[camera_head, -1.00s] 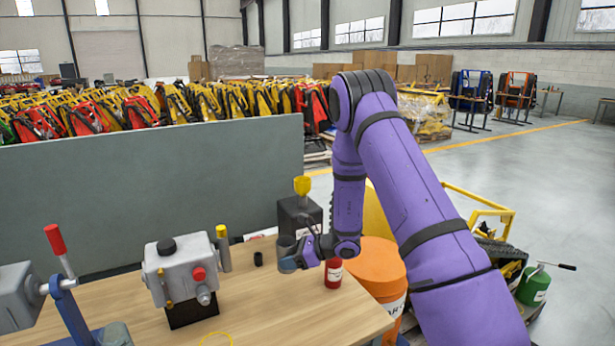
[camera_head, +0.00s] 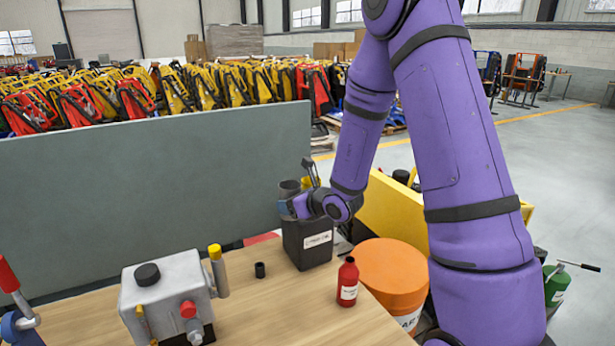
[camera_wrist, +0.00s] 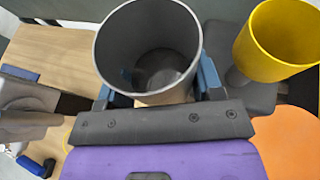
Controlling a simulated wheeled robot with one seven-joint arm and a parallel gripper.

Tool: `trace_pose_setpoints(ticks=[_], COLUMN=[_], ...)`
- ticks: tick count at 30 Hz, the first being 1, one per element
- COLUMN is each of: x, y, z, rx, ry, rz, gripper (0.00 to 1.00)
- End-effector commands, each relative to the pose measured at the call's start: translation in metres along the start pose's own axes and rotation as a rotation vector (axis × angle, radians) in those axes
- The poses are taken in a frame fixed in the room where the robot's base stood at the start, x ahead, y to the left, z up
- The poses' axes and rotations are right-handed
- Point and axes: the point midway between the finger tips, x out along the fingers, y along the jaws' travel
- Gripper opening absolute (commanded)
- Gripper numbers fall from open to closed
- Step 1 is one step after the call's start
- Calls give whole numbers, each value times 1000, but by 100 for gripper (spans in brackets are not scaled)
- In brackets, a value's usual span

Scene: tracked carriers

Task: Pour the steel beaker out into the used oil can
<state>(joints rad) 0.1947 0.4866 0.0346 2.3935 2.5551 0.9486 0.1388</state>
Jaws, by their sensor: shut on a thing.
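The steel beaker (camera_wrist: 150,50) is a grey open cup, held between the blue fingers of my gripper (camera_wrist: 160,85). It looks upright, with a darker bottom inside; I cannot tell how much is in it. The head view shows the beaker (camera_head: 289,188) and my gripper (camera_head: 290,208) above the left part of a black can (camera_head: 308,242) with a white label, apparently the used oil can. A yellow funnel (camera_wrist: 277,42) stands on the can, right beside the beaker in the wrist view.
A red bottle (camera_head: 348,283) and a small black cup (camera_head: 260,269) stand near the can. An orange drum (camera_head: 391,268) is at the right table edge. A grey machine (camera_head: 166,290) stands at left. A grey-green panel (camera_head: 150,190) rises behind the table (camera_head: 260,315).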

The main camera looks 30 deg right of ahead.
Motion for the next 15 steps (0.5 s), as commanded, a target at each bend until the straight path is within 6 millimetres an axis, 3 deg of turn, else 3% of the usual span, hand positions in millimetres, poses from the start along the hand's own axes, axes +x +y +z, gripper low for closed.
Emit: trace_pose_setpoints(ticks=[15], x=[-2], y=[-1], z=[2], rx=[29], ry=[4], rz=[1], gripper=[32])
